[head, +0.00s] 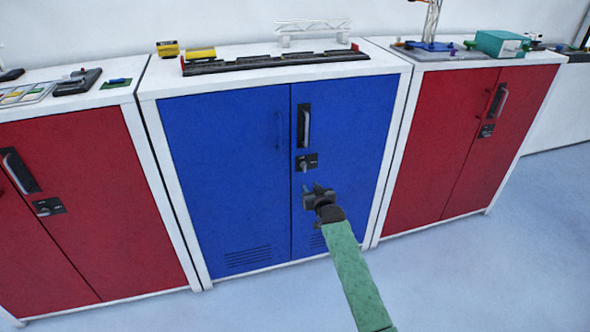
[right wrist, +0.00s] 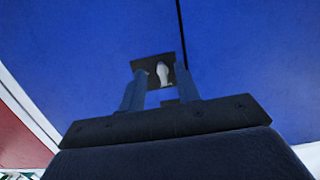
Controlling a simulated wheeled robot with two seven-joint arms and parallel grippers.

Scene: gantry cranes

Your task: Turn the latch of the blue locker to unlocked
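The blue locker (head: 225,165) stands in the middle of the head view with both doors closed. Its latch (head: 305,162) is a grey knob on a small black plate on the right door, below the black handle (head: 304,126). The knob points roughly downward; the plate's markings are too small to read. My right gripper (head: 318,188) is just below the latch, in front of the right door. In the right wrist view its fingers (right wrist: 160,90) stand apart, with the latch knob (right wrist: 163,73) showing between and beyond their tips. I cannot tell any contact. My left gripper is not in view.
Red lockers stand on the left (head: 100,200) and right (head: 440,140) of the blue one. A model train track (head: 275,62) and yellow blocks (head: 201,53) lie on the blue locker's white top. The floor (head: 480,270) in front is clear.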

